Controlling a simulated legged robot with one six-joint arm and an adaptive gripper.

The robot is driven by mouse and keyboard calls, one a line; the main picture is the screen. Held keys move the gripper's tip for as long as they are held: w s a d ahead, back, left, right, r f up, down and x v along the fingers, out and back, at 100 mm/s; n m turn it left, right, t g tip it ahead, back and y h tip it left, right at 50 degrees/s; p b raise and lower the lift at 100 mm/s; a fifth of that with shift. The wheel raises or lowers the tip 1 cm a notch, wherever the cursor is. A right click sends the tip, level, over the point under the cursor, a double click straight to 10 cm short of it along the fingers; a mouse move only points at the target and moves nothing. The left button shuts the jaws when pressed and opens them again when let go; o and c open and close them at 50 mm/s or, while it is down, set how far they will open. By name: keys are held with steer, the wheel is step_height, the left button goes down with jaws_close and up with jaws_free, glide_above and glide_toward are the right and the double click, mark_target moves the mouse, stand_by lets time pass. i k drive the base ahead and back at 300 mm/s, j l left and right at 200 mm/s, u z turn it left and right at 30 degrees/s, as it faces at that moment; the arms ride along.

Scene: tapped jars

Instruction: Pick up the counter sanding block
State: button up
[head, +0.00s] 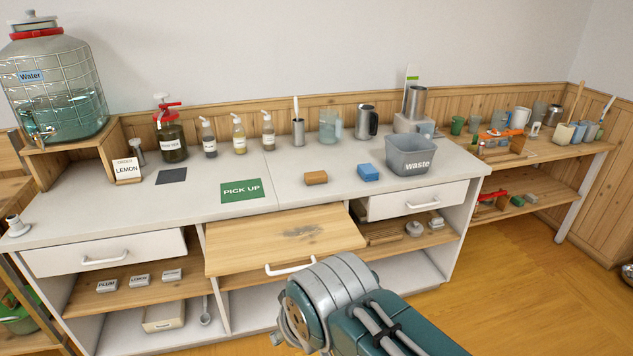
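A small orange-brown block (316,178) lies flat on the grey counter (300,158), right of the green PICK UP mat (241,190). It looks like the sanding block, though its grain is too small to make out. A blue block (368,173), perhaps a sponge, lies just to its right, apart from it. My arm rises from the bottom edge, in front of the counter. My gripper's fingers do not show, and nothing touches either block.
A grey waste bin (410,155) stands right of the blue block. Bottles (239,135) and a steel jug (366,122) line the back. A wooden panel with a white handle (285,240) juts out below the counter edge. The counter around the blocks is clear.

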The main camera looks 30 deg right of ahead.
mark_target(315, 177)
steer(key=i+l, duration=0.45)
steer(key=l, duration=0.2)
steer(key=i+l+z, duration=0.1)
steer(key=i+l, duration=0.35)
steer(key=l, duration=0.15)
steer(key=i+l, duration=0.45)
steer(key=l, duration=0.2)
steer(key=z, duration=0.05)
